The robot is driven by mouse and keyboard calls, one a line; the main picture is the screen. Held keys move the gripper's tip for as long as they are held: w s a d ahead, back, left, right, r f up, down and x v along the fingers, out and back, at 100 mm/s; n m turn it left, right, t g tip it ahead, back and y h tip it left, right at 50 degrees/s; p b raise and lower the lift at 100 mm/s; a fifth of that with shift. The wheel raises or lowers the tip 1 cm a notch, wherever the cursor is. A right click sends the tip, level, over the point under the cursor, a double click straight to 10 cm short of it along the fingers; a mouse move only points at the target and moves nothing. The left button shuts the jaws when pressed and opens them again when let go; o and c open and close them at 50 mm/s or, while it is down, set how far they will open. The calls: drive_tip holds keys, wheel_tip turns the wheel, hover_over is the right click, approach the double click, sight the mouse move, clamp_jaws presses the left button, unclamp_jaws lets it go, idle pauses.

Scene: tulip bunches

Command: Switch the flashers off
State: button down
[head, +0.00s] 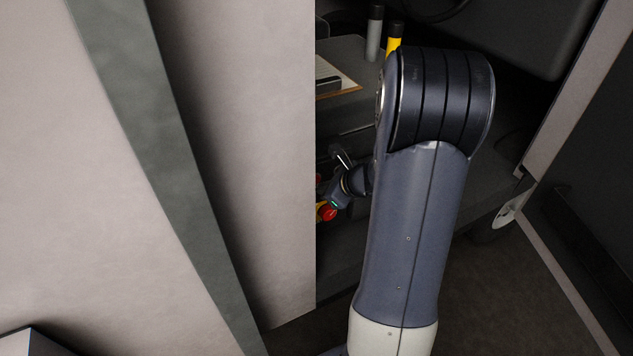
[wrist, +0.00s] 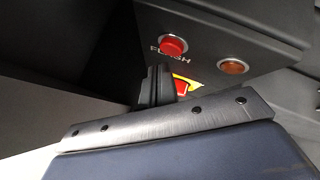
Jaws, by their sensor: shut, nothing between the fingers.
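In the wrist view, a round red button (wrist: 172,46) with a pale ring sits on a dark panel above the printed word FLASH. A round amber lamp or button (wrist: 233,66) sits to its right; I cannot tell whether it is lit. My gripper (wrist: 156,84) is shut and empty, its fingers just below and left of the FLASH button, with no contact visible. In the head view, my wrist is at the dark panel, and the fingertips are hard to make out. The FLASH button cannot be picked out there.
A second red control on yellow (wrist: 182,87) is partly hidden behind my gripper; a red knob on yellow (head: 327,212) shows below my wrist in the head view. A pale wall panel (head: 235,150) stands left of my arm. Grey and yellow markers (head: 374,35) stand on the surface behind.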

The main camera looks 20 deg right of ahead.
drive_tip(key=shift+s+d+b, duration=0.1)
drive_tip(key=shift+s+b, duration=0.5)
drive_tip(key=shift+s, duration=1.9)
drive_tip(key=shift+s, duration=2)
drive_tip(key=shift+w, duration=0.1)
